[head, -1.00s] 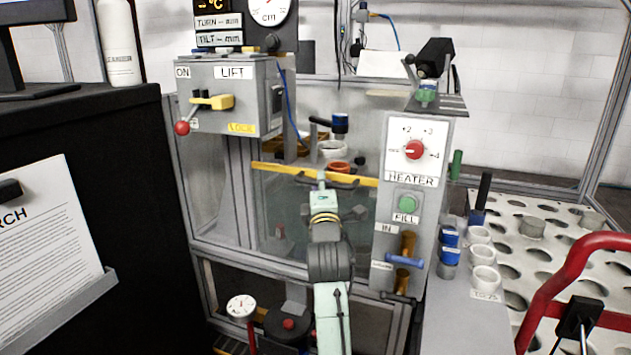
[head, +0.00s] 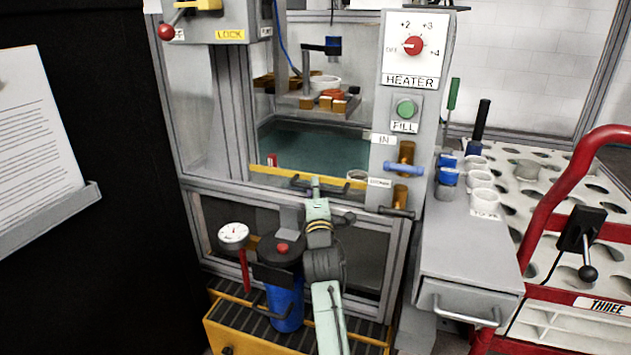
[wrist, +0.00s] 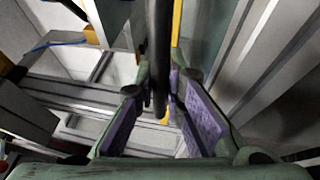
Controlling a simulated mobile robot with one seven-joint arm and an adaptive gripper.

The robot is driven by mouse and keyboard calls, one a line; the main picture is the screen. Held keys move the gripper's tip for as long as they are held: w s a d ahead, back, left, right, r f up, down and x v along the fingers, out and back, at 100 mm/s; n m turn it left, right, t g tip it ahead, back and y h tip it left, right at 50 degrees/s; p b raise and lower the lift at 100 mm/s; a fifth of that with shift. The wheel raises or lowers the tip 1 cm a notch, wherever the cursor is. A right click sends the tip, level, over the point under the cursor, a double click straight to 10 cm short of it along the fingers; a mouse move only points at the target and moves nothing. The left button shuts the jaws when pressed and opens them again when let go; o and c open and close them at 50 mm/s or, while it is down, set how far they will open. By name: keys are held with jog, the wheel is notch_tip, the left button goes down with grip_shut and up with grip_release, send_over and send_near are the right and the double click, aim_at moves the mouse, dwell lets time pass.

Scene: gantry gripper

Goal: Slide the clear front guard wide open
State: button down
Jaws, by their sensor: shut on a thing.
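The clear front guard (head: 272,174) shows in the head view as a yellow top edge, low in the machine's front opening, close to the frame's lower crossbar. Its dark bar handle (head: 340,193) runs just below the yellow edge. My gripper (head: 316,184) is shut on this handle. In the wrist view, the dark handle (wrist: 159,45) passes between the purple finger pads of my gripper (wrist: 160,88), with the yellow edge (wrist: 177,22) beside it. The pane below the yellow edge is hard to make out.
Above the guard, the opening is clear down to a teal-green bath (head: 320,148), with a small platform (head: 320,103) over it. A blue filter housing (head: 285,303) and a gauge (head: 233,235) stand left of my arm. The heater panel (head: 408,85) is at right.

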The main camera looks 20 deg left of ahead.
jog(key=shift+f, duration=0.35)
jog(key=c, duration=1.7)
grip_release()
jog(key=shift+o, duration=0.2)
jog(key=shift+r, duration=0.1)
notch_tip(320, 180, up, 10)
